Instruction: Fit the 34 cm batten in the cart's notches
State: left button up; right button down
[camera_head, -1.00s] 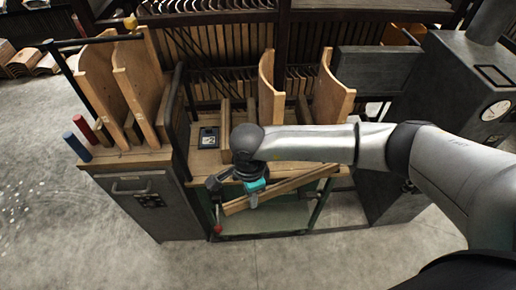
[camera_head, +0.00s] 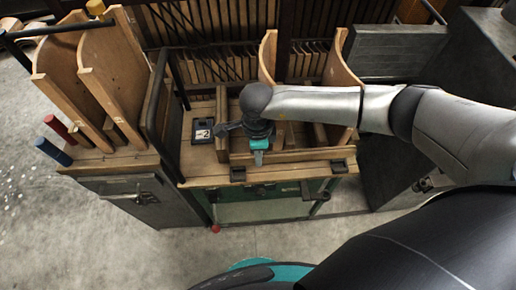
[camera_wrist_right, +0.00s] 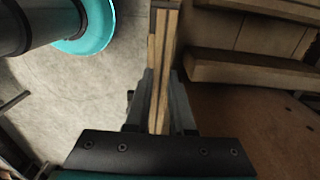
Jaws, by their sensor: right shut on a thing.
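The batten (camera_head: 310,154) is a pale wooden strip that lies nearly level across the picture, above the front of the cart's wooden top (camera_head: 205,178). My right gripper (camera_head: 258,156) is shut on it left of its middle. In the right wrist view the batten (camera_wrist_right: 159,50) runs up between the two dark fingers of the gripper (camera_wrist_right: 160,95). Two dark notch brackets sit on the cart's front edge, a left one (camera_head: 238,174) and a right one (camera_head: 338,166). The batten shows just behind them; I cannot tell its height over them. My left gripper is not in view.
A small black device (camera_head: 202,131) lies on the top at left. Curved wooden panels (camera_head: 335,65) stand behind. A grey cabinet (camera_head: 135,195) with blue (camera_head: 53,152) and red (camera_head: 60,128) pegs is at left. The floor in front is clear.

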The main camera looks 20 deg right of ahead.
jog(key=shift+f, duration=0.5)
jog(key=shift+f+b, duration=0.85)
jog(key=shift+b, duration=0.1)
jog(key=shift+f+b, duration=0.6)
jog(key=shift+f, duration=0.15)
jog(key=shift+f+b, duration=0.45)
jog(key=shift+f, duration=0.05)
jog(key=shift+f+b, duration=1.2)
jog(key=shift+f, duration=0.1)
dwell(0.4)
jog(key=c, duration=1)
grip_release()
